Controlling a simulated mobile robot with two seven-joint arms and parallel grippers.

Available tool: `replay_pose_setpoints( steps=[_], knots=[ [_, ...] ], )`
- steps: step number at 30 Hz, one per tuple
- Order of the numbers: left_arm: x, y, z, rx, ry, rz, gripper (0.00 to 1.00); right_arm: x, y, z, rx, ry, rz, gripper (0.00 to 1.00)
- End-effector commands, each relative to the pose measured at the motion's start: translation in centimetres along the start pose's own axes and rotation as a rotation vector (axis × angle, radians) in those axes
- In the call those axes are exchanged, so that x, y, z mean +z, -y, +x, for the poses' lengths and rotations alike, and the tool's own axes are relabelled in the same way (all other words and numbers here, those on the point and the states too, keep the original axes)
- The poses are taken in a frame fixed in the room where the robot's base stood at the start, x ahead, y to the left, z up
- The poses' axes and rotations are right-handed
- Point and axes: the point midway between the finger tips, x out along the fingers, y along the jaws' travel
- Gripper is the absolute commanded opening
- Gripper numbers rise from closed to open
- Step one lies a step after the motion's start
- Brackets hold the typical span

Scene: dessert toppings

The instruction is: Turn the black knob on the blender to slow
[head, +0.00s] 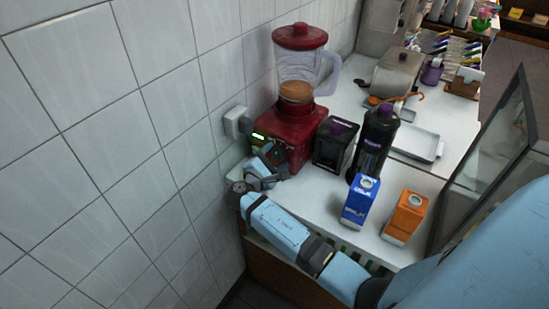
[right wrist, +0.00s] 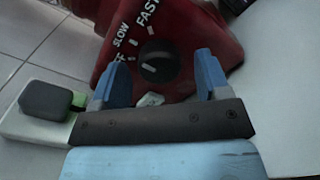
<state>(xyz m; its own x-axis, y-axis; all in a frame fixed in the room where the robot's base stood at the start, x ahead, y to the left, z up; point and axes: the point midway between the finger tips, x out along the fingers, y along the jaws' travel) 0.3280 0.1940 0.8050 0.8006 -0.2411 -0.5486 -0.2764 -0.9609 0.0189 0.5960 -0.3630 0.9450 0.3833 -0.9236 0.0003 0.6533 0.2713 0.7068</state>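The red blender (head: 291,137) stands on the white counter against the tiled wall, its clear jug holding something brown under a red lid. Its black knob (right wrist: 158,62) shows in the right wrist view, on the red base with the labels SLOW and FAST and a partly hidden label ending in F. Which mark the knob points to is hard to tell. My right gripper (right wrist: 160,80) is open, its two blue fingers on either side of the knob's lower part, with nothing between them that they visibly touch. In the head view my right gripper (head: 265,171) is at the blender's base.
A wall socket with a plug (head: 237,122) is left of the blender. A black container (head: 334,143), a dark bottle (head: 374,140), a blue milk carton (head: 360,202) and an orange carton (head: 405,217) stand to the right, close to my right arm.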

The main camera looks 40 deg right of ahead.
Motion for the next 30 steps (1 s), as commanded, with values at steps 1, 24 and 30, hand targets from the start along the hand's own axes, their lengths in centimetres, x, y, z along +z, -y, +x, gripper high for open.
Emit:
replay_pose_setpoints(
  steps=[1,24,30],
  knots=[
    [0.0,0.0,0.0,0.000,0.000,0.000,0.43,0.0,0.0,0.0,0.000,0.000,0.000,0.70],
    [1.0,0.0,0.6,0.001,0.003,0.000,0.43,0.0,0.0,-7.5,0.000,0.000,0.000,0.70],
    [0.9,0.0,0.6,0.000,0.002,0.000,0.43,0.0,0.0,-7.5,0.000,0.000,0.000,0.70]
  ],
)
